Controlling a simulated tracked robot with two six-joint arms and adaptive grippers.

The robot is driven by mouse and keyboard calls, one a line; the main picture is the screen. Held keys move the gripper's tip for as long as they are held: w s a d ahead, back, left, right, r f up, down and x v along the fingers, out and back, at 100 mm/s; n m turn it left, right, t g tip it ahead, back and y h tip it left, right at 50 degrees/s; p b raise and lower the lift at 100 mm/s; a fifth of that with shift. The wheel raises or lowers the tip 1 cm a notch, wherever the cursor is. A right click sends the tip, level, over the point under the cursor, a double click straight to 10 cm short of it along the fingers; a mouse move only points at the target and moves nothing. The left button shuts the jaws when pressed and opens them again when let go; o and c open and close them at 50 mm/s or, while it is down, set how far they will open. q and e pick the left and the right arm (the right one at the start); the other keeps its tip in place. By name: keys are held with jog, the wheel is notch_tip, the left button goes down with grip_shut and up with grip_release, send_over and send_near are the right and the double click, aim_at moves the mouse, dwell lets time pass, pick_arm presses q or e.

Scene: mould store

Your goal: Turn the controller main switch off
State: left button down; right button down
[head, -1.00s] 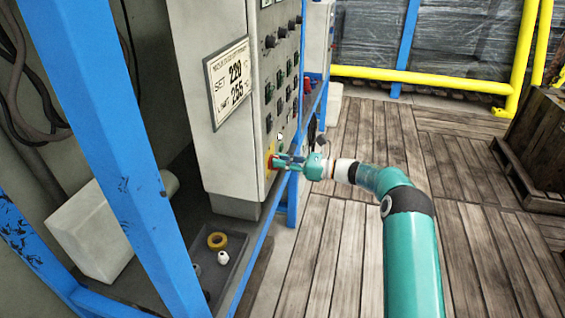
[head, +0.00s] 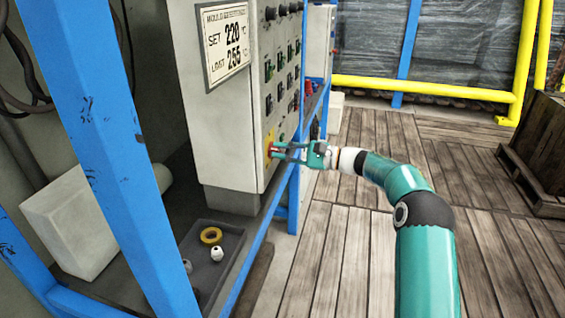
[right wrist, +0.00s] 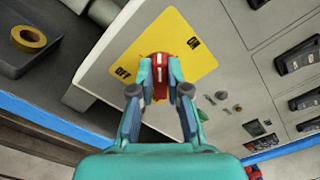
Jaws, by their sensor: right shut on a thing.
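The controller main switch is a red knob (right wrist: 159,82) with a white mark, set on a yellow plate (right wrist: 184,28) with two black labels, the right one reading ON. In the right wrist view the knob lies between the two fingertips, its white mark pointing roughly up the picture, between the labels. My right gripper (head: 277,150) is shut on the knob; its fingers also show in the right wrist view (right wrist: 160,90). In the head view the fingers hide most of the knob. The controller (head: 222,130) is a pale grey cabinet. My left gripper is out of view.
Several black switches (right wrist: 297,60) line the panel beside the main switch. A grey tray (head: 228,240) with a yellow tape roll (head: 211,235) lies below the cabinet. A blue frame post (head: 110,150) stands at left.

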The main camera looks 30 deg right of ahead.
jog(key=shift+s+a+f+n+b, duration=0.1)
jog(key=shift+f+n+b, duration=0.15)
jog(key=shift+n+b, duration=1.15)
jog(key=shift+a+f+n+b, duration=0.1)
jog(key=shift+f+n+b, duration=0.15)
jog(key=shift+n+b, duration=1.15)
jog(key=shift+s+f+n+b, duration=0.1)
jog(key=shift+f+n+b, duration=0.15)
jog(key=shift+n+b, duration=1.1)
jog(key=c, duration=1.1)
grip_release()
jog(key=shift+c, duration=0.2)
jog(key=shift+r, duration=0.15)
jog(key=shift+d, duration=0.1)
jog(key=v, duration=1.1)
jog(key=shift+s+d, duration=0.3)
